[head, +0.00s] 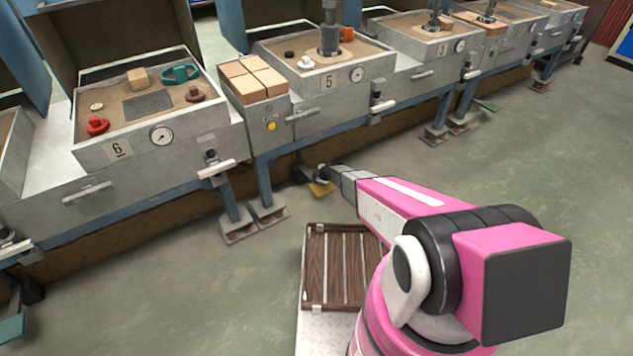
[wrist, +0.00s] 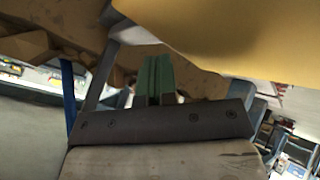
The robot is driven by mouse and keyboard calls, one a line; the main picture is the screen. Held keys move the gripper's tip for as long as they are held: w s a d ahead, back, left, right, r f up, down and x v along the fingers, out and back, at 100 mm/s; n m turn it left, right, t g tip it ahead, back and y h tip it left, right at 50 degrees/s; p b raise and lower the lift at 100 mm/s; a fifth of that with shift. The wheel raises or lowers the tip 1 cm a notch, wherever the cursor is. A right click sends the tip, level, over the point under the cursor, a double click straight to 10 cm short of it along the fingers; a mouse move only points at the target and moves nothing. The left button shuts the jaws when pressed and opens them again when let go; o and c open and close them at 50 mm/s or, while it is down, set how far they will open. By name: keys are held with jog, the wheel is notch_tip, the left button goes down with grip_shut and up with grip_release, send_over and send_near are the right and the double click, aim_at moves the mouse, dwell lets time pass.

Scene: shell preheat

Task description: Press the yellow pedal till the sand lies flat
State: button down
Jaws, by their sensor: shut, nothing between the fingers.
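The yellow pedal (head: 321,189) sits low at the foot of the bench, below the tray marked 5, and is partly covered by my arm's end. My gripper (head: 324,174) is shut and empty, right at the pedal; I cannot tell whether it touches. In the wrist view a large yellow surface (wrist: 235,40), which looks like the pedal up close, fills the upper right. The sand (head: 275,47) in the tray marked 5 surrounds a dark upright column, a white piece, a black knob and an orange block. From here I cannot tell how level it is.
Tan blocks (head: 255,76) sit between the two trays. Bench legs (head: 232,203) stand left of the pedal. A slatted brown rack (head: 342,265) is beside my arm. Floor at right is clear.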

jog(key=shift+s+d+f, duration=0.1)
jog(key=shift+s+f, duration=0.05)
jog(key=shift+f, duration=1)
jog(key=shift+s+d+f, duration=0.1)
jog(key=shift+f, duration=1)
dwell(2.2)
jog(key=shift+r, duration=0.1)
jog(key=shift+a+r, duration=0.1)
jog(key=shift+r, duration=2.25)
jog(key=shift+w+r, duration=0.15)
jog(key=shift+r, duration=0.3)
jog(key=shift+w+a+r, duration=0.15)
jog(key=shift+r, duration=2.35)
